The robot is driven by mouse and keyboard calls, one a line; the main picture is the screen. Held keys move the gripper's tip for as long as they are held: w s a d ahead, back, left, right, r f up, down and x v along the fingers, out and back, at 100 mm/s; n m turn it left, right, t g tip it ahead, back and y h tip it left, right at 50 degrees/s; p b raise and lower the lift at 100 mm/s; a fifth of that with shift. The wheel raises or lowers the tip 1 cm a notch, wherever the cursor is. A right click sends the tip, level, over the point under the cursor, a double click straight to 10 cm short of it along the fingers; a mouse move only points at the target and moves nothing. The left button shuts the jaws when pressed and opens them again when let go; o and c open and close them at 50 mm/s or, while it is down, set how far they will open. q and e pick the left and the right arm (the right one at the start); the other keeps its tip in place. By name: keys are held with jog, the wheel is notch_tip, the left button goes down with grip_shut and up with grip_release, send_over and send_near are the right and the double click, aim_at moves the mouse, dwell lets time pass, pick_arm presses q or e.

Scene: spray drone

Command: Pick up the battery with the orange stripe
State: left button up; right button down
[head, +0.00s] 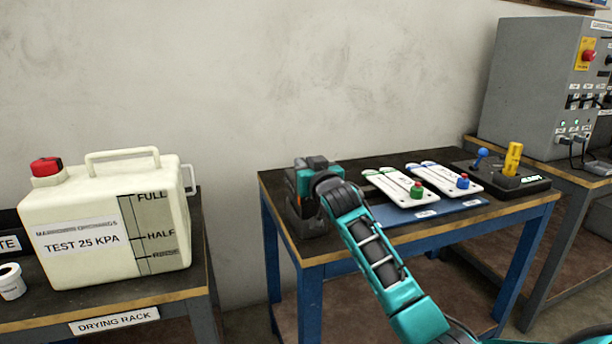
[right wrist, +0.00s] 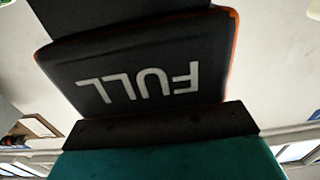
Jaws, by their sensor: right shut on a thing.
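The battery (right wrist: 150,65) fills the upper middle of the right wrist view. It is black, with the word FULL upside down on its face and orange along its edges. My right gripper (right wrist: 155,125) is shut on it, with its dark and teal parts right against the battery. In the head view my right gripper (head: 312,180) is over the left end of the blue-legged table. A dark block (head: 307,217) sits under it on the tabletop; I cannot tell how much of this is battery and how much a holder. My left gripper is not in view.
The blue table (head: 340,256) also bears two white panels (head: 400,187) (head: 444,178) with green and blue knobs, and a black controller (head: 510,180) with a yellow stick. A cream jug (head: 105,225) stands on the drying rack at left. A grey control box (head: 530,85) is at right.

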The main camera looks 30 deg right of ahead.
notch_tip(320, 180, up, 3)
jog(key=shift+r, duration=0.2)
jog(key=shift+s+r+p, duration=0.15)
jog(key=shift+r+p, duration=0.05)
jog(key=shift+p, duration=0.15)
jog(key=p+v, duration=0.3)
jog(key=v, duration=1.4)
jog(key=shift+s+r, duration=0.35)
jog(key=shift+r, duration=0.05)
jog(key=shift+f, duration=0.1)
